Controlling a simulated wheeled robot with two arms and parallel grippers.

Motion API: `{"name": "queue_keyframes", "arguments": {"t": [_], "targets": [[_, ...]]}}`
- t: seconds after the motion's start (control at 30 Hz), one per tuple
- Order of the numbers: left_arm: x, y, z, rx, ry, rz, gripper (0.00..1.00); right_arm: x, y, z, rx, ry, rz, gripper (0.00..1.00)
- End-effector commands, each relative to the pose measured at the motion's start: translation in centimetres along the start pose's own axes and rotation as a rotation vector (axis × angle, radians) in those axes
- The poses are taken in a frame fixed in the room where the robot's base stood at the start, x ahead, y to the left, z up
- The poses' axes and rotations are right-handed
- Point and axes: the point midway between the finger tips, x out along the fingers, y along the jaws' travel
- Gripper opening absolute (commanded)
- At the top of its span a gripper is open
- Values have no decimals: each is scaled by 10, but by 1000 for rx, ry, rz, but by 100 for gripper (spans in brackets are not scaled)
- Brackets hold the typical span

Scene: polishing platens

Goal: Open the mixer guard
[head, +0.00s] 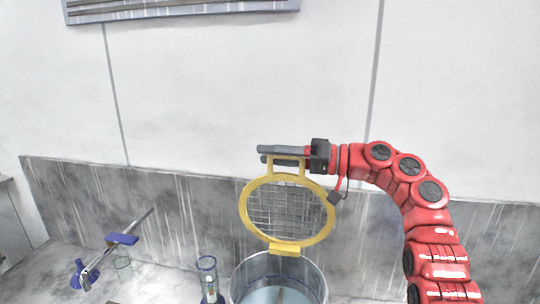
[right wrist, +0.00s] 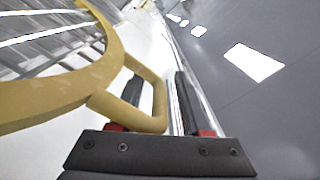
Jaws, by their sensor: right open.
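The mixer guard (head: 246,213) is a yellow ring with wire mesh. It stands tilted up above the bowl (head: 322,275), its yellow hinge block at the bowl's rear rim. The bowl's top is uncovered, with pale contents (head: 275,296) inside. The guard's yellow handle (head: 287,173) is at the top of the ring. My right gripper (head: 262,155) is open at this handle, its fingers pointing left. In the right wrist view, the handle's outer bar (right wrist: 159,100) lies between the two parted fingers. My left gripper is not in view.
A clear cylinder (head: 208,280) with a blue rim stands left of the bowl. A grey backsplash (head: 180,205) and white wall are behind.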

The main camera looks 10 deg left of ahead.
Motion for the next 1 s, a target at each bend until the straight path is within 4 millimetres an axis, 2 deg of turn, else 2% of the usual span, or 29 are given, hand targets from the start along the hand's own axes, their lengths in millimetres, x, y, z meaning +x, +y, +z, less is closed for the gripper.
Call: {"name": "queue_keyframes", "arguments": {"t": [0.17, 0.4, 0.6, 0.8, 1.0], "targets": [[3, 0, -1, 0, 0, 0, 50, -32, 0, -2, -2, 7, 4, 47], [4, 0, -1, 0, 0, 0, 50, -98, 1, -1, 2, 4, 4, 47], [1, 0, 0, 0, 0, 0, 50, -142, 1, 0, 2, 3, 3, 47], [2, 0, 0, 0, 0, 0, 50, -165, 0, -1, -1, 2, 2, 47], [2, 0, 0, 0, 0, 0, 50, -169, 0, 0, -1, 1, 1, 47]]}}
